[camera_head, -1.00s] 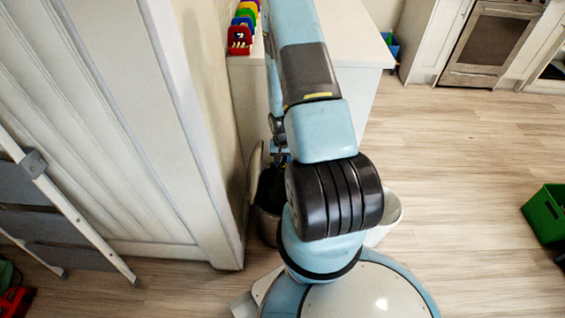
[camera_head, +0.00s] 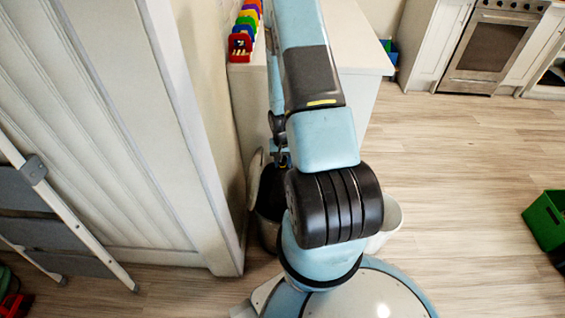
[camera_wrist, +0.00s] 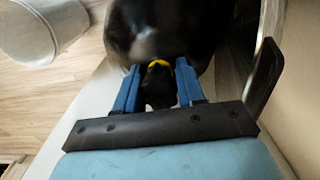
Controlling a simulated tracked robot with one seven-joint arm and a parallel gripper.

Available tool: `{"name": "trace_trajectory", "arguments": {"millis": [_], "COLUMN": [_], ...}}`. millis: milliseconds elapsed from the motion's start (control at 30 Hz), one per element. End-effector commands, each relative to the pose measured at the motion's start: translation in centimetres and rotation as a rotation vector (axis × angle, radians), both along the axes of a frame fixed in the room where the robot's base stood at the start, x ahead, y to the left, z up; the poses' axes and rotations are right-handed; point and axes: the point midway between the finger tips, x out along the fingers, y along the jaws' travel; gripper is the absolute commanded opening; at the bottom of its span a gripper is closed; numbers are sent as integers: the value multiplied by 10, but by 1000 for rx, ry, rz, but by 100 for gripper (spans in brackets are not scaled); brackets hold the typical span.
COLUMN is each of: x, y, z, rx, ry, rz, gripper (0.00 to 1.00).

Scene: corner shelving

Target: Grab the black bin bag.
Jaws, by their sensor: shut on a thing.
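The black bin bag (camera_wrist: 160,28) fills the upper middle of the wrist view, glossy and rounded, with a yellow tie at its neck. My gripper (camera_wrist: 158,75) has its two blue fingers on either side of the bag's gathered neck and is shut on it. In the head view, the bin (camera_head: 268,232) with dark content stands low behind my arm, its raised lid (camera_head: 254,178) at the left. My arm hides most of the bag and the gripper there.
A second, pale bin (camera_wrist: 38,25) stands at the upper left of the wrist view. A white counter (camera_head: 370,55) stands behind my arm, a panelled door (camera_head: 120,120) on the left. A green crate (camera_head: 545,220) sits far right. The floor between is clear.

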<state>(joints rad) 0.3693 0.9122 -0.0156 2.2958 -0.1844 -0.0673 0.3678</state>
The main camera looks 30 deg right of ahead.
Motion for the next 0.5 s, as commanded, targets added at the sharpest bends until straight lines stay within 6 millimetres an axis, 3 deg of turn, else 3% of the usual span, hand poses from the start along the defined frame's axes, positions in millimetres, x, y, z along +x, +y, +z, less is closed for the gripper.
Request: {"name": "trace_trajectory", "arguments": {"millis": [500], "x": [1], "y": [0], "z": [30], "rx": [0], "ry": [-2], "rz": [-1], "gripper": [0]}}
